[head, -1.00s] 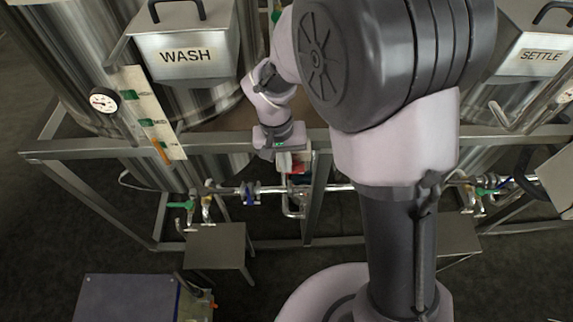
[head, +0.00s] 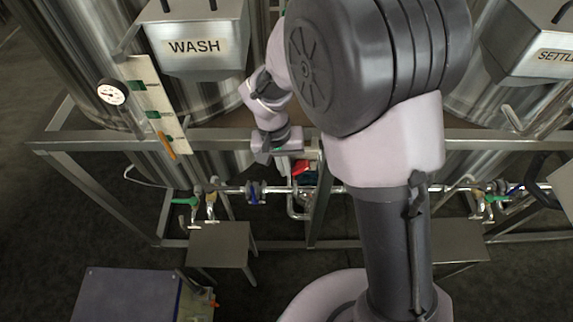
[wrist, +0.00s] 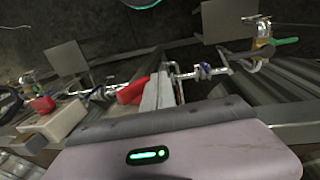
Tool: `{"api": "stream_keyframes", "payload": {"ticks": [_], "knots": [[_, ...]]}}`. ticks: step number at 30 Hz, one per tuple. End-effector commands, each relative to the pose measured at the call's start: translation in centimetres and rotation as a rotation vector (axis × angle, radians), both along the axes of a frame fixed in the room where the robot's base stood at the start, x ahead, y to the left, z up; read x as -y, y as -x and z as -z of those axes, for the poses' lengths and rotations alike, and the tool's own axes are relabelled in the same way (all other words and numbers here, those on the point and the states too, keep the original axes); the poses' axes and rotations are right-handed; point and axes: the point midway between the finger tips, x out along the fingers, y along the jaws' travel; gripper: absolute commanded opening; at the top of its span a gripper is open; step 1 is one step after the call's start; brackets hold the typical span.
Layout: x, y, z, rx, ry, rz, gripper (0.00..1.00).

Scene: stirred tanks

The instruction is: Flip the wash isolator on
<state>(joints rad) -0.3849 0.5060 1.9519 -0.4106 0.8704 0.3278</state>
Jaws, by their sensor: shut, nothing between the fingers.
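My gripper (head: 284,172) hangs below the wash tank, in front of the frame rail, with its jaws shut and empty. In the wrist view its pale fingers (wrist: 158,92) lie together. A red handle-like part (head: 302,168) is just right of the fingers in the head view; it also shows left of them in the wrist view (wrist: 132,91). I cannot tell if they touch. The red part is probably the wash isolator, but no label is readable. A pale box (wrist: 64,118) with another red piece (wrist: 43,104) is further left in the wrist view.
The wash hopper (head: 195,45) is above left. A pipe with a blue-handled valve (head: 256,193) and a green-handled tap (head: 186,201) runs below. A metal stand (head: 219,245) and a dark-topped cart (head: 125,296) stand in front. The frame rail (head: 100,146) passes close to my wrist.

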Motion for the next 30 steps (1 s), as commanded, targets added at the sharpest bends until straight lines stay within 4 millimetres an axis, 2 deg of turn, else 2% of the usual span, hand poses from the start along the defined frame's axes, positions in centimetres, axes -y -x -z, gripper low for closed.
{"api": "stream_keyframes", "payload": {"ticks": [6, 30], "knots": [[-0.10, 0.00, 0.86, 0.000, 0.000, 0.000, 0.00], [-0.09, 0.00, 0.85, 0.000, 0.000, 0.000, 0.00]]}}
